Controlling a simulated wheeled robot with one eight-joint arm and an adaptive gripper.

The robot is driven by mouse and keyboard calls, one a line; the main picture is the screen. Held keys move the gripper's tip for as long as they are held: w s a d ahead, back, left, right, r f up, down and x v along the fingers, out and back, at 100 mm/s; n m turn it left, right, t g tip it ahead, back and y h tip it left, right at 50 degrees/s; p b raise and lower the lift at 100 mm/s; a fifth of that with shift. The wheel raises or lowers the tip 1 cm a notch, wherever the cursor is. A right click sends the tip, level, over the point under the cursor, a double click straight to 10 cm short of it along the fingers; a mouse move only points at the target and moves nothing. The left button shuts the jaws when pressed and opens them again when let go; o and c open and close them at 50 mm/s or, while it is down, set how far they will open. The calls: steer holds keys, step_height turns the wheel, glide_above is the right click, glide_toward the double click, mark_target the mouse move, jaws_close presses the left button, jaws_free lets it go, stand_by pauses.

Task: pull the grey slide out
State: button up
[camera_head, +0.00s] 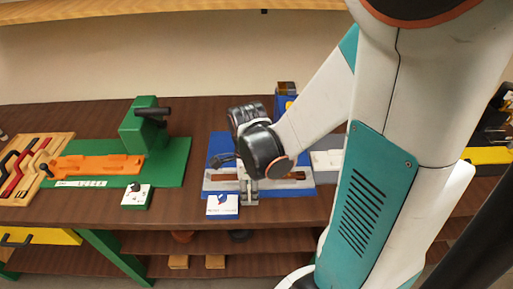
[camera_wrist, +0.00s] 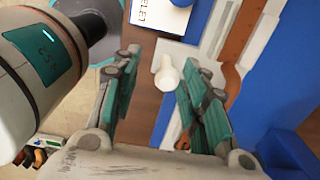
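My gripper (camera_wrist: 163,66) is open in the wrist view, with its two teal-padded fingers apart. A pale grey knob (camera_wrist: 167,76) lies between them, with a gap showing on both sides. It appears to belong to the grey slide, but a finger hides the join. The blue fixture (camera_wrist: 281,78) fills the right of the wrist view, with pale grey and orange-brown strips along its near edge. In the head view, the blue fixture (camera_head: 214,147) stands mid-table. My wrist covers its middle, so the slide and the fingertips cannot be told apart there.
A green fixture (camera_head: 172,168) with an orange part is further left, beside a wooden tray (camera_head: 60,150) of tools. Bare tabletop lies between the two fixtures.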

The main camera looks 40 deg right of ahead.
steer(key=shift+r+p, duration=1.6)
steer(key=shift+r, duration=0.65)
steer(key=w+r+n+t, duration=0.4)
steer(key=r+n, duration=0.7)
steer(key=s+a+r+n+t+b, duration=0.2)
steer(key=s+a+n, duration=0.4)
steer(key=n, duration=0.7)
steer(key=shift+a+r+n+t+b, duration=0.3)
steer(key=shift+a+r+n+t, duration=0.1)
steer(key=shift+r+t, duration=0.15)
steer(key=shift+f, duration=0.1)
